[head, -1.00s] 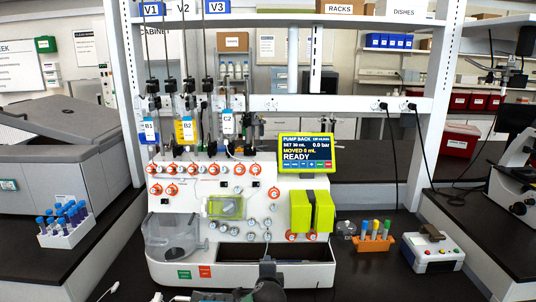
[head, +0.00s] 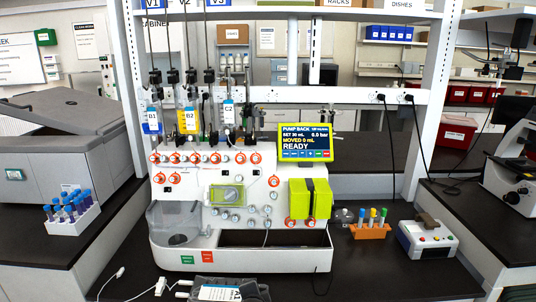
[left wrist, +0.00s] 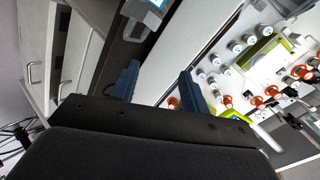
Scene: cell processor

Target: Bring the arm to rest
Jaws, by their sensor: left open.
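My left gripper (left wrist: 160,86) shows in the left wrist view with its two dark blue fingers apart and nothing between them. It is not in the head view. The machine's front panel, with orange-ringed ports and a lime-green part, lies beyond the fingers at the right of the wrist view. The cell processor (head: 240,240) stands on the bench in the head view, its screen (head: 305,143) reading "PUMP BACK" and "READY". My right gripper is in neither view.
A grey labelled item (head: 205,284) with white tubing lies at the bench's front edge. A white rack (head: 72,226) of blue-capped tubes is left. An orange tube rack (head: 370,232) and a small button box (head: 428,240) are right. Dark bench before them is clear.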

